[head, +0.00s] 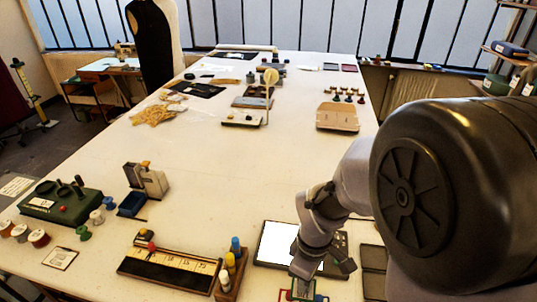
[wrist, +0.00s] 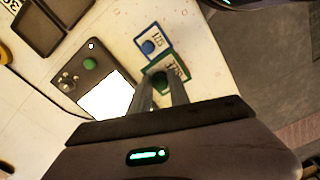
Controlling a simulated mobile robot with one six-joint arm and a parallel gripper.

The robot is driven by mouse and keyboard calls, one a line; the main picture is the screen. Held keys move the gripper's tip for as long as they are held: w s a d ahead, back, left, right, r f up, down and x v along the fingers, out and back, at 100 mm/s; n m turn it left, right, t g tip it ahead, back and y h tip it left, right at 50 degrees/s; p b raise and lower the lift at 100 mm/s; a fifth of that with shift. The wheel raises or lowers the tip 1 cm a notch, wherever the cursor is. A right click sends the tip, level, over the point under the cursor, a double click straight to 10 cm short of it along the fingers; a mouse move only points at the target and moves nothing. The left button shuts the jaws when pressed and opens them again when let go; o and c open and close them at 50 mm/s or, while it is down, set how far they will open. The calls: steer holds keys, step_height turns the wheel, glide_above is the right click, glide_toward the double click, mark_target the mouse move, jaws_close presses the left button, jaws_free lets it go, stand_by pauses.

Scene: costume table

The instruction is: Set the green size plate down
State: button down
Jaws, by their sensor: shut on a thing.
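My gripper (wrist: 161,84) is shut on the green knob of the green size plate (wrist: 182,70), a small plate with a green border and dark lettering. The fingers hide part of the plate. In the head view, my gripper (head: 303,277) is low at the front edge of the table, and the green plate (head: 284,296) shows only partly below it. I cannot tell whether the plate touches the table. A blue-bordered size plate (wrist: 152,33) with a blue knob is right beside it in the wrist view, its near edge close to the green plate.
A dark panel with a white screen (head: 276,243) lies just behind my gripper; it also shows in the wrist view (wrist: 106,97). Dark trays (wrist: 35,28) lie past it. A ruler box (head: 170,268) and a bottle rack (head: 230,272) stand to the left. The table's middle is clear.

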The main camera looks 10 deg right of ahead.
steer(key=w, duration=0.5)
steer(key=w+f+b, duration=0.1)
steer(key=w, duration=0.5)
steer(key=w+d+f, duration=0.1)
steer(key=w, duration=0.4)
steer(key=shift+w+b, duration=0.2)
steer(key=shift+b, duration=0.1)
steer(key=f, duration=0.2)
steer(key=f+b, duration=0.1)
steer(key=shift+w+f+b, duration=0.2)
steer(key=shift+f+b, duration=0.1)
steer(key=shift+f, duration=0.05)
steer(key=shift+a+r, duration=0.1)
steer(key=shift+r, duration=0.05)
steer(key=c, duration=1.3)
jaws_free()
steer(key=shift+f, duration=0.2)
steer(key=shift+o, duration=0.3)
